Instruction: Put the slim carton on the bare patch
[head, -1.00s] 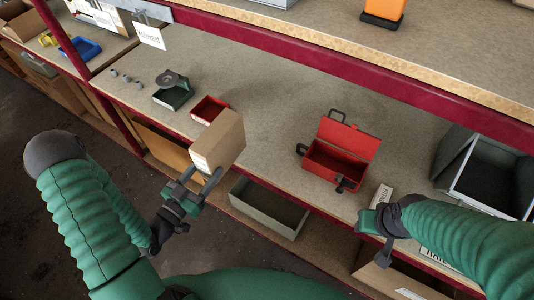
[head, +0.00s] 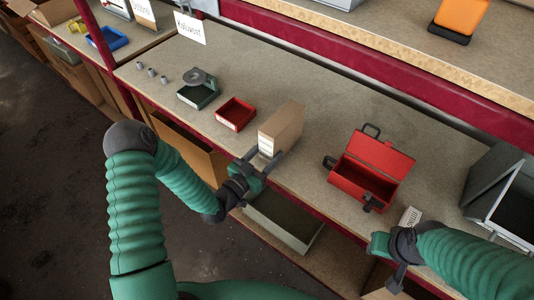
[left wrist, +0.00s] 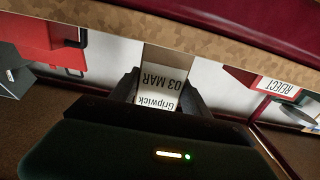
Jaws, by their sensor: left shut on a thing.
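The slim carton (head: 281,128) is a tall tan box with a pale label on its near face. My left gripper (head: 266,160) is shut on its lower near end. In the left wrist view the carton (left wrist: 160,82) sits between the fingers, its label reading "Gripwick 03 MAR" upside down. It stands roughly upright over the shelf; I cannot tell if it touches. The bare patch (head: 323,138) seems to be the clear shelf area between the red tray and red toolbox. My right gripper (head: 388,250) is at the shelf's front edge, its jaws unclear.
The open red tray (head: 236,114) is left of the carton, the open red toolbox (head: 371,168) right. A green bin (head: 198,96) and small grey parts lie farther left. A grey crate (head: 500,195) stands right. An upper shelf (head: 400,55) overhangs the back.

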